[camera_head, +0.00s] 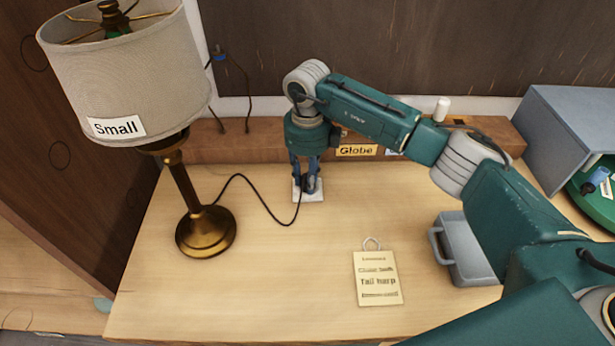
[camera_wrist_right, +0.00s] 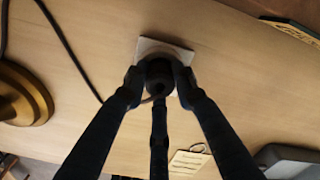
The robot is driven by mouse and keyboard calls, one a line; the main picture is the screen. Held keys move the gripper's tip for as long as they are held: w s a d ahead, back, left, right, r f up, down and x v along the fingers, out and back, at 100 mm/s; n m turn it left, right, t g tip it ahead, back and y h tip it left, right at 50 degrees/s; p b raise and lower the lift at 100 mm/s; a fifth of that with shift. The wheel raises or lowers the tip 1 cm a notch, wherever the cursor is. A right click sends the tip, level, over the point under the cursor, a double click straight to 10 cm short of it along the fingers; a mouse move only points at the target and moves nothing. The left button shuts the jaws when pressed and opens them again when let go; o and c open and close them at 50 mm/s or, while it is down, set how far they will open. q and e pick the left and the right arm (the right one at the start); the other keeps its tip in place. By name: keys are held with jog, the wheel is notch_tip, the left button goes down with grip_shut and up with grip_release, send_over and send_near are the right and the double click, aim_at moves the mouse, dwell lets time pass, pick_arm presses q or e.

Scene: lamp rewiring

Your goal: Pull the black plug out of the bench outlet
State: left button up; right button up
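The black plug (camera_wrist_right: 158,74) sits on the pale square bench outlet (camera_wrist_right: 170,47). The outlet also shows in the head view (camera_head: 315,197), under my right gripper (camera_head: 306,186). This gripper points straight down, its dark fingers low over the outlet. In the right wrist view, the fingertips (camera_wrist_right: 159,82) press against the plug from its sides. In the head view the fingers mostly hide the plug. A black cord (camera_head: 262,200) runs from the plug left to the brass lamp (camera_head: 203,232), whose shade carries a "Small" label. My left gripper is not in view.
A paper tag (camera_head: 378,280) lies front centre on the bench. A grey bin (camera_head: 468,250) stands right of it, close to my right arm. A wooden ledge (camera_head: 240,143) with a "Globe" label (camera_head: 356,151) runs along the back. The bench between lamp and tag is clear.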

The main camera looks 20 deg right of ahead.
jog(key=shift+r, duration=0.15)
jog(key=shift+c, duration=0.3)
jog(key=shift+r+p, duration=1.25)
jog(key=shift+r, duration=1)
jog(key=shift+s, duration=0.1)
